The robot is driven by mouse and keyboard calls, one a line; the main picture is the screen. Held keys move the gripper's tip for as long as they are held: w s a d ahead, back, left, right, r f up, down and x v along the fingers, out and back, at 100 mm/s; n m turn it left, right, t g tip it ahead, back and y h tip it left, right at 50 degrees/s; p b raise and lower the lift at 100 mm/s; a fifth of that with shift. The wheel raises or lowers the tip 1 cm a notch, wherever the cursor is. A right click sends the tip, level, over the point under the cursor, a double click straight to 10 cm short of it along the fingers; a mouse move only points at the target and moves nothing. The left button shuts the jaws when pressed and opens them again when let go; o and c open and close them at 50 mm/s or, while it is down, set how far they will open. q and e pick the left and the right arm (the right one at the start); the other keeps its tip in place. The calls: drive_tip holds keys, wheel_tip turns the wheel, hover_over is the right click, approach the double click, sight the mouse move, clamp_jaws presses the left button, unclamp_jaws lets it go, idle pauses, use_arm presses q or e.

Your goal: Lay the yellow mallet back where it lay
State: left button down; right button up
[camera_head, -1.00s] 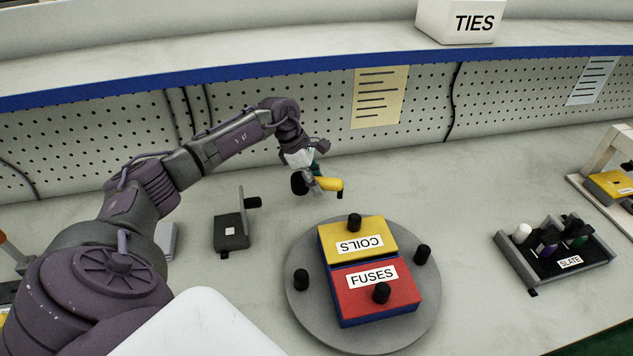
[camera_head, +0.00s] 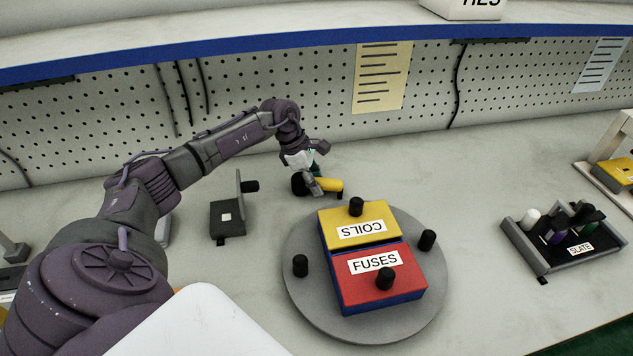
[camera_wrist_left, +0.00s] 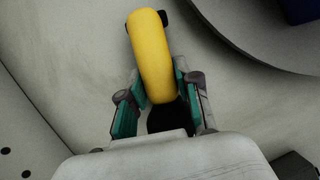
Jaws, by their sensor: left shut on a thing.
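The yellow mallet (camera_head: 328,185) is in my left gripper (camera_head: 312,182), beyond the round turntable in the head view. In the left wrist view the yellow part of the mallet (camera_wrist_left: 152,55) points away from the palm, with a dark end at its tip. The left gripper (camera_wrist_left: 160,100) is shut on it, one teal-padded finger on each side. A black part sits close to the palm, partly hidden. The mallet is low over the bench; I cannot tell if it touches. My right gripper is not in view.
A small dark stand (camera_head: 228,222) is left of the mallet. The SLATE rack (camera_head: 540,262) is at right. Bench between turntable and rack is clear.

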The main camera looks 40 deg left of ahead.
use_arm(q)
drive_tip(key=shift+f+b, duration=0.4)
drive_tip(key=shift+f, duration=0.1)
drive_tip(key=c, duration=0.7)
unclamp_jaws()
drive_tip(key=v, duration=1.2)
